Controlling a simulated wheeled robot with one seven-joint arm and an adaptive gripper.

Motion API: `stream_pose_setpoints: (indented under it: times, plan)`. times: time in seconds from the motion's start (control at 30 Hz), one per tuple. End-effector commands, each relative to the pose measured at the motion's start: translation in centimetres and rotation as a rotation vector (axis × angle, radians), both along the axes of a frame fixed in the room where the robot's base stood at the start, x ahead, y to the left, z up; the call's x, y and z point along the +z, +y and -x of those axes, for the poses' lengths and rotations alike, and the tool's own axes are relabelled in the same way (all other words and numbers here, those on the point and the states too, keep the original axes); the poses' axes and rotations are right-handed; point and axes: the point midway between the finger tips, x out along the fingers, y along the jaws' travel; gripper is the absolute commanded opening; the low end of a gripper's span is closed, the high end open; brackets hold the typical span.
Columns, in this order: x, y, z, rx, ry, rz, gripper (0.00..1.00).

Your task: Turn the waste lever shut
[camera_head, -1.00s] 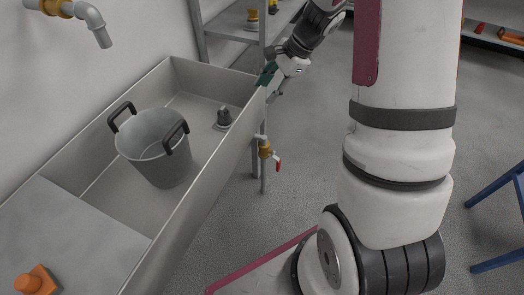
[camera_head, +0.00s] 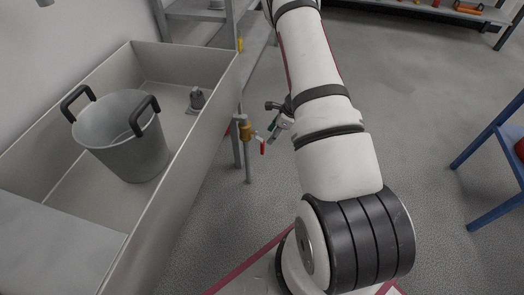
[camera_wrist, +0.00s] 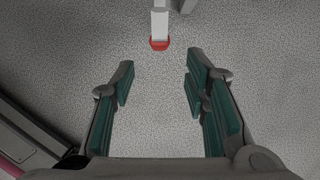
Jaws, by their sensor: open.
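The waste valve is a brass body (camera_head: 246,131) on a pipe at the sink's right outer side. Its waste lever (camera_head: 262,147), with a red end, sticks out to the right and slants down. My gripper (camera_head: 275,132) is just right of the lever in the head view, partly hidden by my arm. In the wrist view, my open gripper (camera_wrist: 160,76) has its green-padded fingers apart with nothing between them. The red lever end (camera_wrist: 160,43) lies just beyond the fingertips, centred between them. I cannot tell whether anything touches.
A grey sink (camera_head: 190,165) holds a metal bucket (camera_head: 133,150) with black handles and a small grey plug-like piece (camera_head: 196,98). A shelf frame (camera_head: 232,20) stands behind the valve. A blue stand (camera_head: 490,150) is at right. The floor between is clear.

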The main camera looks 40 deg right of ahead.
Motion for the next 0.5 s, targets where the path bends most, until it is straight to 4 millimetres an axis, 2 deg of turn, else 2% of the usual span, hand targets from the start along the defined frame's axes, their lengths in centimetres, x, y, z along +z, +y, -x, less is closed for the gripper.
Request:
stream_pose_setpoints:
  times: [0.03, 0.2, 0.5]
  plan:
    - [-1.3, 0.3, -0.3, 0.004, 0.002, -0.001, 0.42]
    - [-4.5, 1.1, -1.3, 0.005, 0.002, 0.0, 0.42]
    - [-8.9, 2.3, -2.8, 0.004, 0.001, 0.0, 0.42]
